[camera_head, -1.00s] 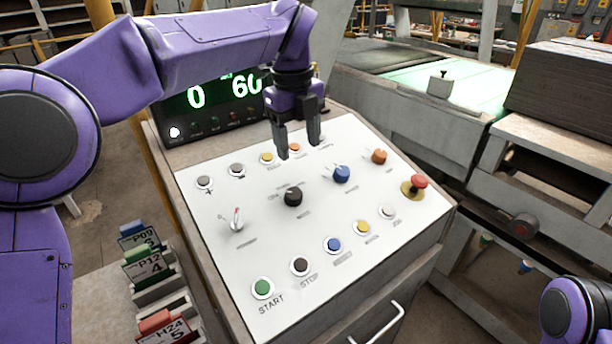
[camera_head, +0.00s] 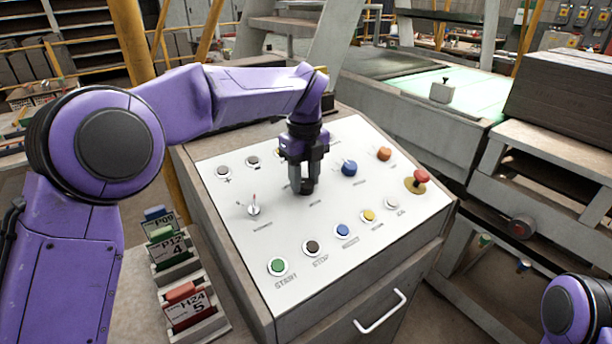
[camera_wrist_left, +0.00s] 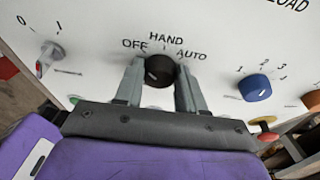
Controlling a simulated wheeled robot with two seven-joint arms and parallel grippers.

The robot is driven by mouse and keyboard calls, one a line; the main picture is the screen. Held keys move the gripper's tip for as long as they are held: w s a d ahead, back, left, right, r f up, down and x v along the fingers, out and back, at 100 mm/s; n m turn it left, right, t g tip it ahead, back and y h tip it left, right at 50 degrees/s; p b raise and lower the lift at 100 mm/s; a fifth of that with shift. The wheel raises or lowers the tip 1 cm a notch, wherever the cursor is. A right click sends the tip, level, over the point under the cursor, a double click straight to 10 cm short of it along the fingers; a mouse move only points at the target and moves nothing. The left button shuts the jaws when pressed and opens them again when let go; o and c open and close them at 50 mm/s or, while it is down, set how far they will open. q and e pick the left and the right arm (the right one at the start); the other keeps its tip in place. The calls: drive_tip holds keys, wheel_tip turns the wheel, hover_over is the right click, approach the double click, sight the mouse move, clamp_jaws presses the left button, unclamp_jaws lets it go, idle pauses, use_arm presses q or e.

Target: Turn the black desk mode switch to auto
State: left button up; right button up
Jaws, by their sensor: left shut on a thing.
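The black mode switch (camera_head: 308,186) is a round knob on the sloping white panel (camera_head: 330,215) of the desk. In the left wrist view the knob (camera_wrist_left: 159,70) sits below the labels OFF, HAND and AUTO, with AUTO on the right. A pale mark shows on the knob's lower left, but its exact heading is hard to tell. My left gripper (camera_head: 304,188) points down at the panel and is shut on the knob, one finger on each side, as the left wrist view also shows (camera_wrist_left: 158,82). My right gripper is out of view.
A white-handled selector (camera_head: 253,209) stands left of the switch and a blue knob (camera_head: 349,168) right of it. A red mushroom button (camera_head: 421,176) is at the panel's right edge. Push buttons line the front, including green START (camera_head: 277,266). A card rack (camera_head: 205,325) stands at left.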

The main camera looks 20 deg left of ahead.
use_arm(q)
drive_tip(key=shift+d+r, duration=0.1)
drive_tip(key=shift+r, duration=0.05)
drive_tip(key=shift+r+m+p, duration=0.2)
drive_tip(key=shift+m+p, duration=0.4)
drive_tip(key=shift+p, duration=0.3)
drive_tip(key=m+p, duration=0.2)
drive_tip(key=m+y+p, duration=0.1)
drive_tip(key=m+p, duration=0.1)
drive_tip(key=m+g+p, duration=0.1)
drive_tip(key=p, duration=0.1)
drive_tip(key=shift+w+d+m+y+p, duration=0.2)
drive_tip(key=shift+d+m+y+p, duration=0.1)
drive_tip(key=shift+m+p, duration=0.65)
drive_tip(key=shift+m, duration=0.35)
drive_tip(key=shift+d+f+m+y, duration=0.1)
drive_tip(key=shift+f+m+y, duration=0.1)
drive_tip(key=shift+m+y, duration=0.5)
drive_tip(key=shift+m+p, duration=0.3)
drive_tip(key=shift+m, duration=0.8)
drive_tip(key=m+y, duration=0.1)
drive_tip(key=m, duration=0.2)
drive_tip(key=shift+d+f, duration=0.1)
drive_tip(key=shift+d, duration=0.1)
drive_tip(key=shift+s+m+t+y, duration=0.1)
drive_tip(key=shift+m+t+y, duration=0.3)
drive_tip(key=shift+m, duration=1.6)
